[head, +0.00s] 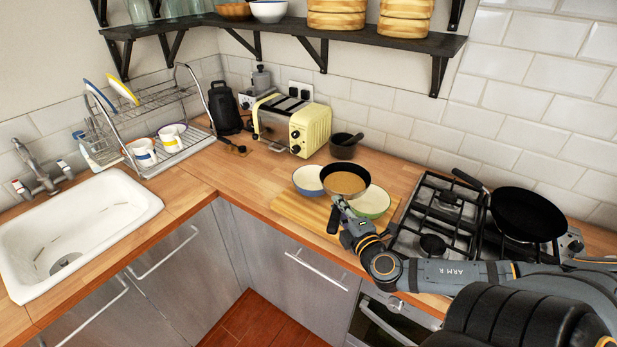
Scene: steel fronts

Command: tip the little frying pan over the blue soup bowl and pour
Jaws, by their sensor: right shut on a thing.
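The blue soup bowl (306,181) stands on the wooden board, left of the pan. The pan hides the bowl's right side in this view. A green bowl (374,204) stands to the right and is partly hidden behind the pan. My left gripper is not in view.
The wooden board (290,208) lies on the counter. A gas hob (433,245) with a large black pan (527,214) is on the right. A yellow toaster (306,128) and a dark pot (343,148) stand behind. Counter left of the board is clear.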

